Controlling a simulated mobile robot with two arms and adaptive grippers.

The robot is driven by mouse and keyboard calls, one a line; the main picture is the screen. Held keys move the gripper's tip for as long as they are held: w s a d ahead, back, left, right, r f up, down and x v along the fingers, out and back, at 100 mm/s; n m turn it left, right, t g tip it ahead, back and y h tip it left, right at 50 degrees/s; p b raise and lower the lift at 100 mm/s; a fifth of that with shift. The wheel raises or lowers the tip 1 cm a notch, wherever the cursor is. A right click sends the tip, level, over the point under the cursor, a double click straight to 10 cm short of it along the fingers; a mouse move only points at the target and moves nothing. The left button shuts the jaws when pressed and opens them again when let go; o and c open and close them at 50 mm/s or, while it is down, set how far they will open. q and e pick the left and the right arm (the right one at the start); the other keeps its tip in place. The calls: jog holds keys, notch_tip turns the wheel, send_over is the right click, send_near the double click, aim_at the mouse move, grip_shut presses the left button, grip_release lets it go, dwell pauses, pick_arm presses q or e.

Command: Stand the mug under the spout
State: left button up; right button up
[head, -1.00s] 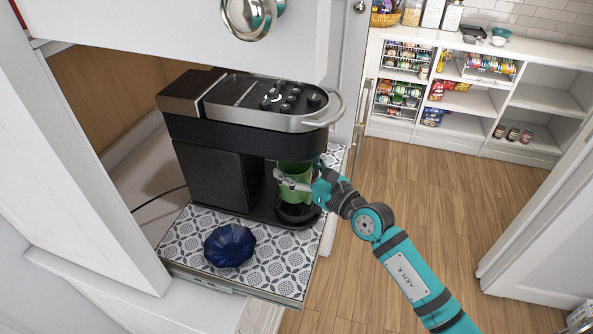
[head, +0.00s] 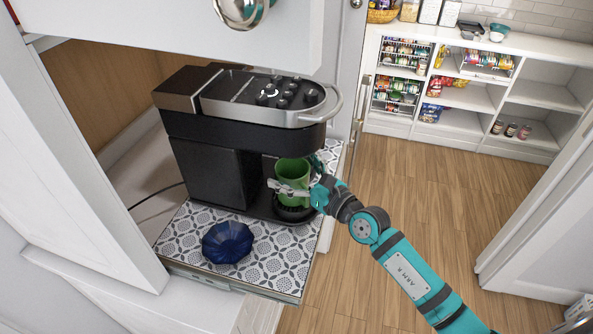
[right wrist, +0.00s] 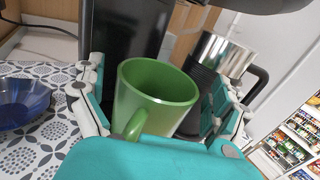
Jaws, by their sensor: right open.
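The green mug (head: 292,172) is at the front of the black and silver coffee machine (head: 215,175), above the round drip tray (head: 296,214). Its open top faces up. I cannot tell whether its base rests fully on the tray. The spout is hidden under the machine's head. My right gripper (head: 296,184) is open, with its fingers on either side of the mug. In the right wrist view the mug (right wrist: 155,92) sits between the spread fingers, its handle towards my palm. Finger contact is unclear. My left gripper is out of view.
A dark blue fluted bowl (head: 228,243) stands on the patterned mat (head: 285,265) in front of the machine. A silver jug with a black handle (right wrist: 222,55) is close beyond the right finger. A white cabinet door (head: 85,150) bounds the left side.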

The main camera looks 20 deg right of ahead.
jog(key=shift+r, duration=0.3)
jog(key=b+v, duration=0.3)
jog(key=v, duration=0.9)
jog(key=shift+f+b, duration=0.15)
jog(key=shift+b, duration=0.25)
